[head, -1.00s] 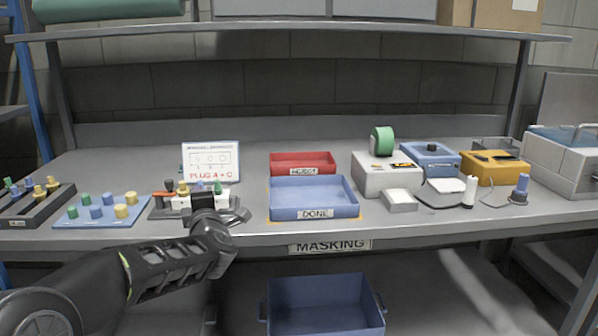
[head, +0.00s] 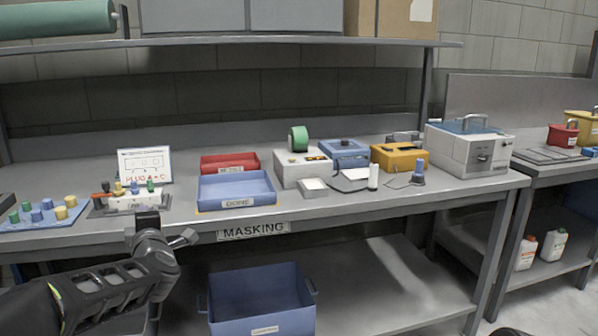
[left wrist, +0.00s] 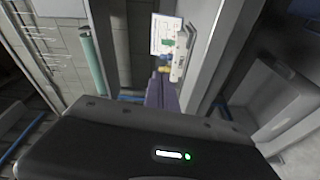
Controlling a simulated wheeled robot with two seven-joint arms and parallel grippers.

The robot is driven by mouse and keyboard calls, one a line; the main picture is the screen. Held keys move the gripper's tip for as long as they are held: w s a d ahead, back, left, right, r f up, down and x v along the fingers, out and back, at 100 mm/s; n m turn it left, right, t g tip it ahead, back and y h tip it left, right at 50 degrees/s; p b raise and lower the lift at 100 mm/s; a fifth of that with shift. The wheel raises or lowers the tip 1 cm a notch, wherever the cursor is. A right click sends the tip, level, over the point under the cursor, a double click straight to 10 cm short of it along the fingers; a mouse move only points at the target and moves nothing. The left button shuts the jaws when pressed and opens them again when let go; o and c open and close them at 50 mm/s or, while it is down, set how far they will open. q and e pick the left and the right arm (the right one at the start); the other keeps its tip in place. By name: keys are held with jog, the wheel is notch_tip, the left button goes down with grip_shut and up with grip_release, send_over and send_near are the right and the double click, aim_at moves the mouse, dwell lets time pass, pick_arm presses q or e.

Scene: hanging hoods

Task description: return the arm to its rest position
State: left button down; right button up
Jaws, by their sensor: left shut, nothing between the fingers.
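My left arm comes in from the lower left of the head view. Its gripper (head: 148,219) is at the bench's front edge, just below and in front of the white fixture (head: 133,202) with coloured plugs. The gripper is small and dark here, with nothing seen in it. In the left wrist view the fingers (left wrist: 161,92) are together and empty, pointing toward the fixture and its sign card (left wrist: 166,34). The sign card (head: 145,165) reading "PLUG A + C" stands behind the fixture. My right gripper is not in view.
The bench (head: 340,212) carries a blue DONE tray (head: 237,203), a red tray (head: 230,157), a blue pegboard with plugs (head: 20,222) and several devices. A blue bin (head: 262,325) is below. A second bench (head: 565,168) stands at right.

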pick_arm(q)
jog(key=d+f+m+g+h, duration=0.1)
jog(key=d+f+m+h, duration=0.7)
jog(key=f, duration=0.9)
jog(key=s+d+f+m+g+h, duration=0.1)
jog(key=s+d+f+m+g, duration=0.3)
jog(key=s+f, duration=0.5)
jog(key=s+d+f+m+g+h, duration=0.1)
jog(key=s+d+f+m+g, duration=0.15)
jog(key=s+d+f, duration=0.6)
jog(key=s+d+f+m+g+h, duration=0.1)
jog(key=s+d+f+m+g, duration=0.25)
jog(key=f, duration=0.85)
jog(key=s+d+f+m+g+h, duration=0.15)
jog(key=s+f, duration=0.25)
jog(key=s, duration=0.7)
jog(key=s+d+f+m+g, duration=0.1)
jog(key=s+d+f+g, duration=0.3)
jog(key=s, duration=0.7)
notch_tip(320, 180, up, 19)
jog(key=a+t+p, duration=0.1)
jog(key=p, duration=1.8)
jog(key=shift+s+a+f+p, duration=0.15)
jog(key=shift+s+f+p, duration=0.05)
jog(key=shift+p, duration=0.2)
jog(key=shift+t, duration=0.25)
